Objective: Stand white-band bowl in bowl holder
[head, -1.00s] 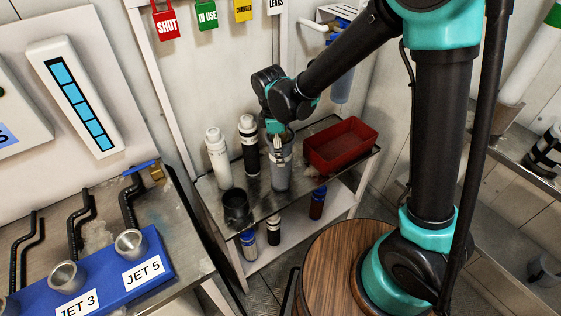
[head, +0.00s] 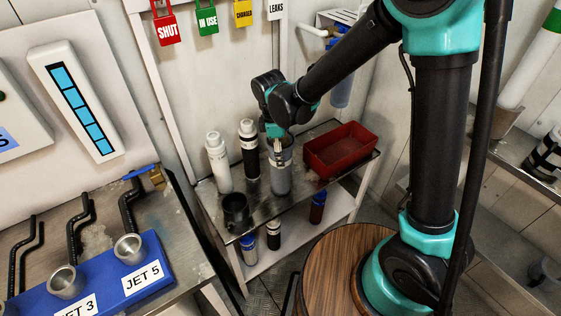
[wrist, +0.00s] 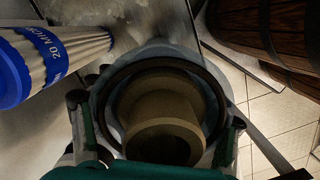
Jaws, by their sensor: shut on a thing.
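My gripper (head: 277,160) is shut on a grey, see-through-looking bowl (head: 280,178) that stands upright at the steel bench's middle. In the wrist view, my fingers (wrist: 157,122) lie on either side of the bowl (wrist: 97,98), and a tan round piece (wrist: 165,125) shows inside its dark ring. Its white band is not clear in either view. An open, empty-looking black cup (head: 236,212), which may be the bowl holder, stands to the left and nearer. I cannot tell whether the bowl's base touches the bench.
A white canister (head: 218,162) and a black one with white bands (head: 249,152) stand behind left. A red tray (head: 342,150) is close on the right. Several small cylinders stand on the lower shelf (head: 285,255). A blue-banded filter (wrist: 42,58) is close left in the wrist view.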

